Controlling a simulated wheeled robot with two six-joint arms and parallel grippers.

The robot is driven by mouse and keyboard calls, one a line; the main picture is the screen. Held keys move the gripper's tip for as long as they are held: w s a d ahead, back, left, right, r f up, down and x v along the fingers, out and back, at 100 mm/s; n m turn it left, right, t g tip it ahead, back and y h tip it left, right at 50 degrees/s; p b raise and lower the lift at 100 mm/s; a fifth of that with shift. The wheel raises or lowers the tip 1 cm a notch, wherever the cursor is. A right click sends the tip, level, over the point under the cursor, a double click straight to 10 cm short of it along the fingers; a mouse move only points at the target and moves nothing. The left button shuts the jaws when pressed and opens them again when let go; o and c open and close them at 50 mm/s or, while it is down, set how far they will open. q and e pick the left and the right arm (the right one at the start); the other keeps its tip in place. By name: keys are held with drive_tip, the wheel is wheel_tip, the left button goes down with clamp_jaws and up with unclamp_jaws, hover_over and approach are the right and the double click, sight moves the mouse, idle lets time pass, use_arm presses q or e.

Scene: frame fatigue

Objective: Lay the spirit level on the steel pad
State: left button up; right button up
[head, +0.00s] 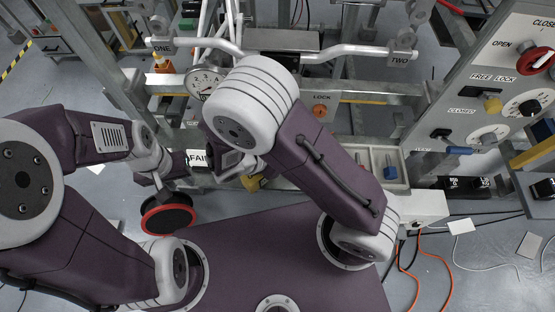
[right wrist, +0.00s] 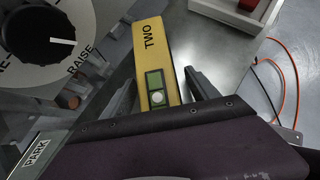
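The spirit level (right wrist: 154,62) is a yellow bar with a green vial and the word TWO in the right wrist view. It lies between the two dark fingers of my right gripper (right wrist: 160,75), with a narrow gap at its right side. Its near end is hidden behind a purple edge. In the head view a small yellow piece (head: 255,183) shows beside my right wrist; my arm hides most of that area. My left gripper (head: 162,186) hangs at the left, near the FAI label, its fingers unclear. I cannot surely identify the steel pad.
A metal frame with pipe arms marked ONE (head: 161,44) and TWO (head: 400,56) stands ahead, with a dial gauge (head: 204,82) and a flat grey plate (head: 268,39). A control panel (head: 500,95) stands at right. Orange cables (head: 440,262) lie on the floor.

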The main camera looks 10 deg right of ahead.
clamp_jaws()
drive_tip(key=shift+r, duration=0.15)
